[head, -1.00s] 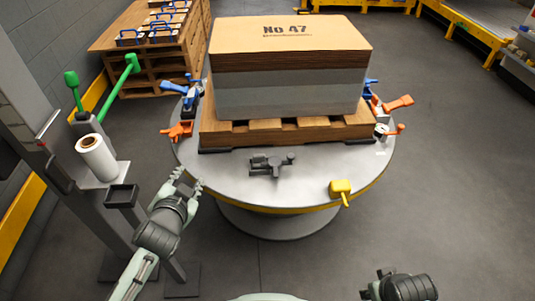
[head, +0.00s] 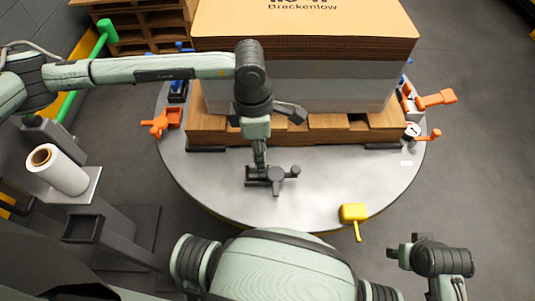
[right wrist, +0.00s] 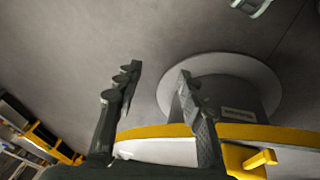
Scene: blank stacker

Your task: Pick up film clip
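A dark grey clip-like object, which looks like the film clip (head: 282,174), lies on the round grey table (head: 335,182) in front of the pallet in the head view. My left gripper (head: 261,160) reaches down from above, its fingers at the clip's left part. The fingers show narrow from this angle, so I cannot tell whether they touch or grip the clip. My right gripper (head: 396,254) is low on the right, away from the table top. In the right wrist view its two fingers (right wrist: 160,72) stand apart with nothing between them.
A wrapped carton stack (head: 320,45) on a wooden pallet (head: 330,128) fills the table's back. Orange clamps (head: 162,122) (head: 435,98) sit at both sides. A yellow tool (head: 353,212) hangs at the front edge. A white film roll (head: 60,170) stands at left.

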